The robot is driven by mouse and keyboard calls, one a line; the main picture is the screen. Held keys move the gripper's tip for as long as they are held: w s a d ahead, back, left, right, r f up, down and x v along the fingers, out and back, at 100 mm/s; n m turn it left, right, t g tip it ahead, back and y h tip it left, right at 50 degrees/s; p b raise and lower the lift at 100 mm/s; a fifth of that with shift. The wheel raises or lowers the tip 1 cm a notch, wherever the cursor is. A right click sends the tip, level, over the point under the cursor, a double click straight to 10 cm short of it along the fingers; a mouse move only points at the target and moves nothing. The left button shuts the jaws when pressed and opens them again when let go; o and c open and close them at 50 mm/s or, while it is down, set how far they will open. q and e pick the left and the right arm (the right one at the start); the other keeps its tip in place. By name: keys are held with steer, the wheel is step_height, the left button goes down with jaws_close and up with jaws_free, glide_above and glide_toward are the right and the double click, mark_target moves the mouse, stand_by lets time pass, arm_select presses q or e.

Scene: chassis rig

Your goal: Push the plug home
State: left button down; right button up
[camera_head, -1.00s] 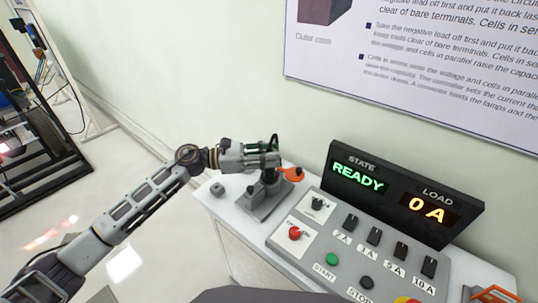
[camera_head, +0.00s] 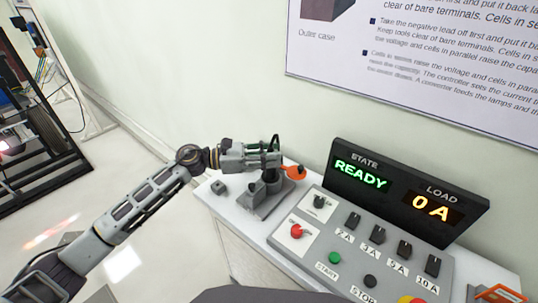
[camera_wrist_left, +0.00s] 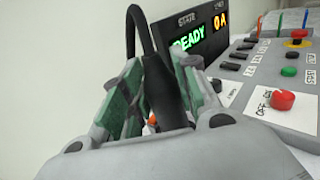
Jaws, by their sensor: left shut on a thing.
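My left gripper (camera_head: 272,158) is shut on a black plug (camera_wrist_left: 164,92), seen between the green-padded fingers in the left wrist view. Its black cable (camera_wrist_left: 138,28) loops up from the plug. In the head view the gripper is directly above a grey stand (camera_head: 262,205) at the bench's left end, beside an orange part (camera_head: 295,171). The gripper and fingers hide the plug's front end, so I cannot tell how deep it sits. My right gripper is not in view.
A grey control panel (camera_head: 345,240) with knobs and buttons stands right of the stand. The display (camera_head: 400,195) behind it reads READY and 0 A. A small grey block (camera_head: 219,188) lies left of the stand. The wall is close behind.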

arm_select(q)
steer(key=shift+a+f, duration=0.1)
steer(key=shift+f, duration=0.25)
steer(key=c, duration=1)
jaws_free()
steer(key=shift+a, duration=0.15)
steer(key=s+a, duration=0.1)
steer(key=a, duration=0.7)
steer(key=shift+s, duration=0.4)
steer(key=shift+w+d+r, duration=0.1)
steer(key=shift+w+d, duration=0.2)
steer(key=shift+d, duration=1.05)
steer(key=shift+w+d+f, duration=0.1)
steer(key=shift+w+d, duration=0.2)
steer(key=shift+d, duration=1)
steer(key=shift+w+d+r, duration=0.1)
steer(key=shift+w+d, duration=0.2)
steer(key=shift+d, duration=1.05)
steer(key=shift+s+d+r, duration=0.1)
steer(key=shift+r, duration=0.05)
